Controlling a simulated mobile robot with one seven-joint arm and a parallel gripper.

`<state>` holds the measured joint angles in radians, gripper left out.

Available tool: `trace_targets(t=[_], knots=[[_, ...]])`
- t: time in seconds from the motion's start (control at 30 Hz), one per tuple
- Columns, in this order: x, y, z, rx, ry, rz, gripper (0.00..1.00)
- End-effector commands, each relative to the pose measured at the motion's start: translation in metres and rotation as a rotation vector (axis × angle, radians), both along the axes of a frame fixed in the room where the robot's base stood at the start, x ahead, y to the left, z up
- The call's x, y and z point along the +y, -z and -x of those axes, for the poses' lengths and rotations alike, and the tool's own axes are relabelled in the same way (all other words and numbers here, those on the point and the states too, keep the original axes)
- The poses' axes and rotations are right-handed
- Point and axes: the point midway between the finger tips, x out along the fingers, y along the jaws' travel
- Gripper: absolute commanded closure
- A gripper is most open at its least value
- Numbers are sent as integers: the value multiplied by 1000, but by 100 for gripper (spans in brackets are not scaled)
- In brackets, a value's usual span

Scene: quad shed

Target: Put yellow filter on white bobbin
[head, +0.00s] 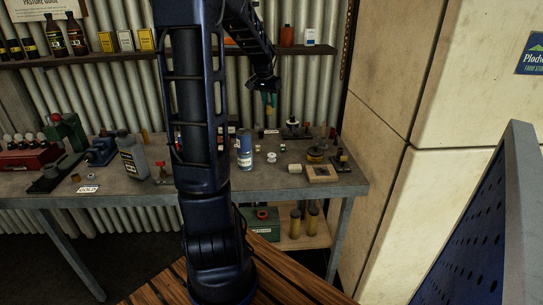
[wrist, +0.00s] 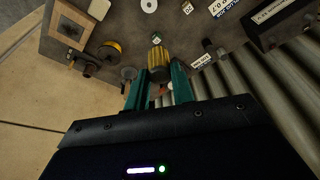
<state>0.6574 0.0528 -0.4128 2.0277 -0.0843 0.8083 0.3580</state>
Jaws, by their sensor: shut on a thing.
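The yellow filter (wrist: 157,60), a ridged yellow cylinder, is between the teal fingertips of my gripper (wrist: 158,80) in the wrist view. My gripper is shut on it. In the head view my gripper (head: 270,99) hangs high above the back of the workbench, and the filter is too small to make out clearly. A small white round thing that looks like the white bobbin (head: 272,157) stands on the bench, in front of and below my gripper. It also appears as a white ring at the top edge of the wrist view (wrist: 149,5), apart from the filter.
A blue-and-white can (head: 245,148) stands left of the bobbin. A yellow-and-black reel (head: 316,155) is behind the frame. A shelf (head: 310,48) runs along the corrugated wall.

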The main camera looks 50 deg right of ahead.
Motion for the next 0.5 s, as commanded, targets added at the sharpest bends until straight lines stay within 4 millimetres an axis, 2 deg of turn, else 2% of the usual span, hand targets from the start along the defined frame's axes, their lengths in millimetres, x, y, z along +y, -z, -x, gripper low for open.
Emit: trace_targets(t=[0.1,0.23,0.5], knots=[[1,-8,10,0,1,0,97],[1,1,12,2,1,-2,97],[1,58,13,3,2,-3,97]])
